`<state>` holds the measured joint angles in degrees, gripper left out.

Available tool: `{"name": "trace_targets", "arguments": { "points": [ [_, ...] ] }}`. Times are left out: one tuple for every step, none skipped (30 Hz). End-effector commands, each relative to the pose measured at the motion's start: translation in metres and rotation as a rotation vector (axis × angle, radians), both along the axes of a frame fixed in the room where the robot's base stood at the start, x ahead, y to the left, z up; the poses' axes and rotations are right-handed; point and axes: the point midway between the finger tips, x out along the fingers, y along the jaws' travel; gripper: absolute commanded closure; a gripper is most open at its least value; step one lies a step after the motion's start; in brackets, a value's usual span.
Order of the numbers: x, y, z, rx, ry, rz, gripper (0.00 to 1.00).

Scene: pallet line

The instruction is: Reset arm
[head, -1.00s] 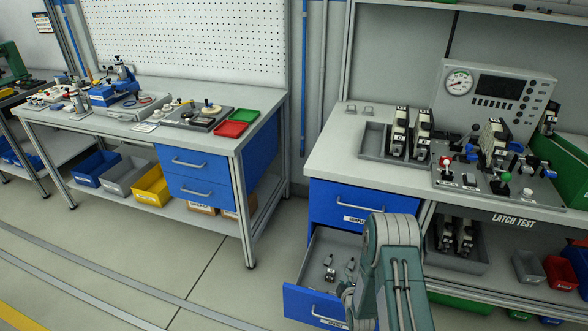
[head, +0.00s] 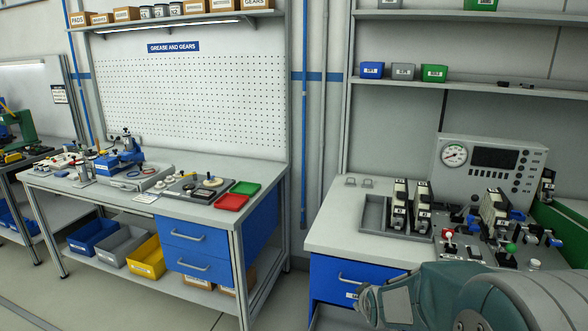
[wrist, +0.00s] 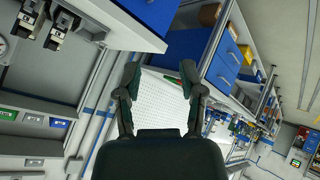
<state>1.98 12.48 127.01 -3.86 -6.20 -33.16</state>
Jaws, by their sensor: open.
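My gripper (wrist: 158,82) shows in the wrist view with its two dark fingers spread apart and nothing between them. The wrist view is turned far round, with the pegboard (wrist: 168,97) behind the fingers. In the head view my teal arm fills the lower right, and the gripper itself cannot be made out there. The upper blue drawer (head: 335,275) of that bench partly shows left of the arm.
The right bench bears a grey tray (head: 372,222) with upright black-and-white units, and a gauge panel (head: 490,165). The left bench (head: 75,187) holds red (head: 229,202) and green (head: 245,188) trays. Shelves run above both benches. Floor between the benches is clear.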

Motion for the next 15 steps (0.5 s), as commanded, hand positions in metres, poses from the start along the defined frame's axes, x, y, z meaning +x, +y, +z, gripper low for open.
{"name": "trace_targets", "arguments": {
  "points": [
    [-0.011, 0.001, 0.016, 0.020, 0.007, -0.021, 0.49],
    [-0.018, 0.001, 0.024, 0.033, 0.017, -0.035, 0.49],
    [-0.028, 0.002, 0.033, 0.052, 0.030, -0.055, 0.49],
    [-0.036, 0.002, 0.040, 0.066, 0.040, -0.071, 0.49],
    [-0.044, 0.003, 0.047, 0.079, 0.049, -0.086, 0.49],
    [-0.055, 0.004, 0.056, 0.097, 0.063, -0.106, 0.49],
    [-0.063, 0.004, 0.062, 0.111, 0.073, -0.122, 0.49],
    [-0.072, 0.004, 0.068, 0.123, 0.082, -0.137, 0.49],
    [-0.083, 0.005, 0.075, 0.142, 0.095, -0.157, 0.49],
    [-0.092, 0.006, 0.080, 0.155, 0.105, -0.173, 0.49],
    [-0.101, 0.006, 0.085, 0.168, 0.114, -0.188, 0.49],
    [-0.114, 0.007, 0.091, 0.185, 0.129, -0.209, 0.49],
    [-0.123, 0.007, 0.096, 0.198, 0.139, -0.225, 0.49],
    [-0.133, 0.008, 0.100, 0.210, 0.147, -0.240, 0.49],
    [-0.146, 0.009, 0.105, 0.228, 0.160, -0.261, 0.49]
  ]
}}
